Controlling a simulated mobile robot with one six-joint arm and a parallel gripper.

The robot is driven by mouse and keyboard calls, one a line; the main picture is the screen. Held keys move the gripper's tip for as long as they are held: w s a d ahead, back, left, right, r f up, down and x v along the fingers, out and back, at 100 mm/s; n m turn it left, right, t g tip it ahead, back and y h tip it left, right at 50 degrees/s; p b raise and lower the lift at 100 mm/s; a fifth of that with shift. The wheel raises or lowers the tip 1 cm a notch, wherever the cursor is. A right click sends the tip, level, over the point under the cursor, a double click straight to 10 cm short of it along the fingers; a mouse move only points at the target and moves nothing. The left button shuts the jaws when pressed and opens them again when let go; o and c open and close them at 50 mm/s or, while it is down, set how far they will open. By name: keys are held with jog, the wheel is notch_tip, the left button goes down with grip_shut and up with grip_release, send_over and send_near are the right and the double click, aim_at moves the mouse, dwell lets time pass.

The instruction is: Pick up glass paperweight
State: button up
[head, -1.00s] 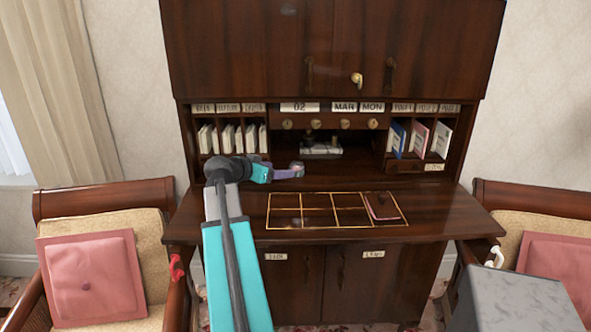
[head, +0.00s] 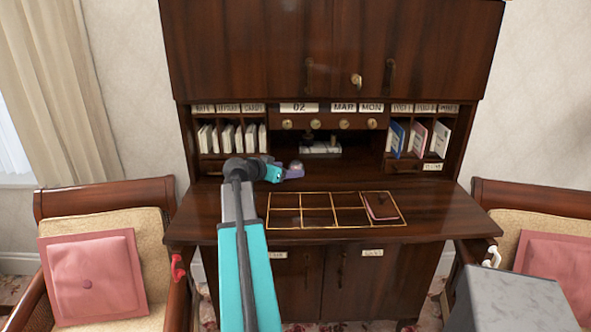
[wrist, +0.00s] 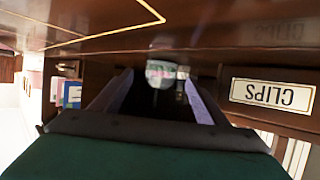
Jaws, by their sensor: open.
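The glass paperweight (wrist: 161,72) shows in the wrist view as a small clear, rounded thing between and just past the fingertips. In the head view a small pale dome (head: 296,164), probably the paperweight, sits on the back left of the desk top at the gripper's tip. My gripper (head: 291,174) is low over the desk, with purple fingers. In the wrist view my gripper (wrist: 157,84) is open, one finger on each side of the paperweight's direction. I cannot tell whether the fingers touch it.
The desk (head: 440,205) has a gold-lined grid (head: 319,210) with a reddish notebook (head: 381,207) at its right. Pigeonholes hold envelopes (head: 232,138) and coloured cards (head: 418,139). A CLIPS label (wrist: 272,95) appears upside down. Chairs stand on both sides. The desk's right part is clear.

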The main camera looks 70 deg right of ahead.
aim_at(297, 161)
jog(key=p+x, duration=0.1)
jog(key=x, duration=0.2)
jog(key=shift+d+p, duration=0.3)
jog(key=shift+d, duration=0.1)
jog(key=shift+s+d+f, duration=0.15)
jog(key=shift+d+f, duration=0.2)
jog(key=c, duration=1.3)
jog(key=shift+r, duration=0.2)
jog(key=shift+c, duration=0.2)
jog(key=shift+r+b, duration=0.65)
jog(key=shift+r, duration=0.85)
jog(key=a+b, duration=0.1)
jog(key=a, duration=0.4)
jog(key=s+a+r+b, duration=0.1)
jog(key=a, duration=0.4)
jog(key=s+a+b, duration=0.1)
jog(key=a, duration=0.5)
jog(key=shift+r+b, duration=0.35)
jog(key=shift+b, duration=0.05)
